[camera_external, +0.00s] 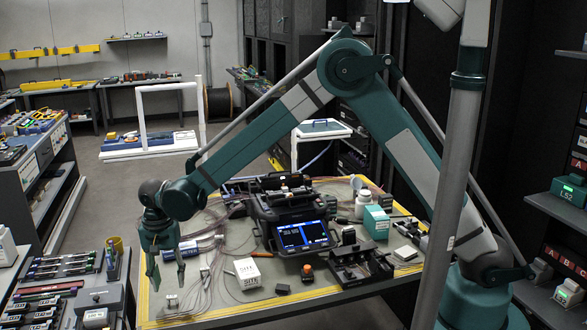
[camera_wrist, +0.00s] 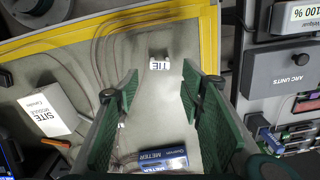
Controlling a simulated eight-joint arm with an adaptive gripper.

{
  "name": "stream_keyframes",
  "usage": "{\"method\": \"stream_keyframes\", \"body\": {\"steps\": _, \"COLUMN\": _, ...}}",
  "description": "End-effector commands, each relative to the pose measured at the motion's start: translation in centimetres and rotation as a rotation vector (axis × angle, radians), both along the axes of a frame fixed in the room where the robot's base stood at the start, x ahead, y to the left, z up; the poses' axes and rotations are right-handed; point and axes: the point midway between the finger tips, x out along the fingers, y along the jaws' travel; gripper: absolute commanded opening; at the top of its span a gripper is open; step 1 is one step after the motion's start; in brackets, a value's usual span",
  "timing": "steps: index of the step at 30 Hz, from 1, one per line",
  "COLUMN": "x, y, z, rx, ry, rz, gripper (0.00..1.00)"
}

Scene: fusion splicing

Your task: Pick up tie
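The tie is a small grey block with a white label reading TIE (camera_wrist: 160,65). It lies on the table mat, ahead of and between my fingertips in the wrist view, and nothing touches it. In the external view a small pale block near the table's left edge (camera_external: 172,301) appears to be the tie. My gripper (camera_external: 168,281) points down above that left part of the table. In the wrist view my gripper (camera_wrist: 160,78) has its two green fingers spread wide, with nothing held between them.
A blue and white meter box (camera_wrist: 163,158) lies on the mat near my fingers. A white SITE box (camera_external: 247,273) and the splicer with a lit screen (camera_external: 302,236) stand to the right. Thin cables loop over the mat. A side bench (camera_external: 60,290) holds tools at left.

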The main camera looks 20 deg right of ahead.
Motion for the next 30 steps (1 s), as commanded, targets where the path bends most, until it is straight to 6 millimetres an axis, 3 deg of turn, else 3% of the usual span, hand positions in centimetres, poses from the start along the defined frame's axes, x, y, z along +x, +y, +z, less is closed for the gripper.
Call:
{"method": "stream_keyframes", "body": {"steps": 5, "x": 0.0, "y": 0.0, "z": -1.3, "rx": 0.000, "ry": 0.000, "rz": 0.000, "gripper": 0.39}}
{"method": "stream_keyframes", "body": {"steps": 19, "x": 0.0, "y": 0.0, "z": -1.9, "rx": 0.000, "ry": 0.000, "rz": 0.000, "gripper": 0.39}}
{"method": "stream_keyframes", "body": {"steps": 30, "x": 0.1, "y": -0.1, "z": -5.8, "rx": 0.000, "ry": 0.000, "rz": 0.000, "gripper": 0.39}}
